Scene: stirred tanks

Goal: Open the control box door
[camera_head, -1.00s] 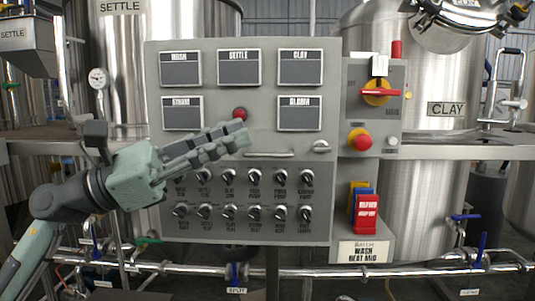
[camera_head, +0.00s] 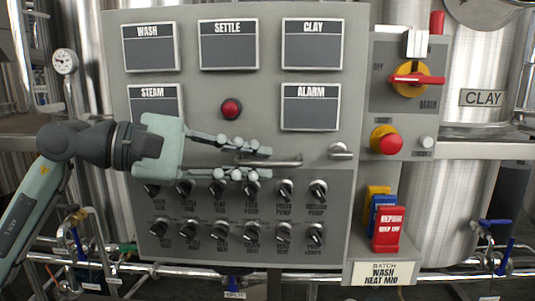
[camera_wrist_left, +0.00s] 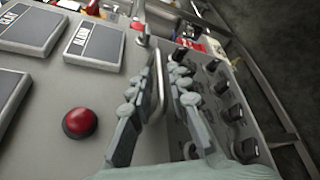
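The grey control box (camera_head: 384,16) fills the middle of the head view, and its door looks closed. A horizontal bar handle (camera_head: 285,162) crosses the door above the dark knob panel. It also shows in the left wrist view (camera_wrist_left: 159,86). A small latch (camera_head: 342,151) sits to the right of the handle. My left gripper (camera_head: 268,163) is open and level, pointing right, with one finger above the handle and one below. In the left wrist view my left gripper (camera_wrist_left: 170,75) has the bar between its fingers. I cannot tell whether either finger touches it. My right gripper is not in view.
A red button (camera_head: 232,109) is above my left gripper. Several knobs (camera_head: 284,190) lie just below it. A steel tank (camera_head: 485,65) stands behind.

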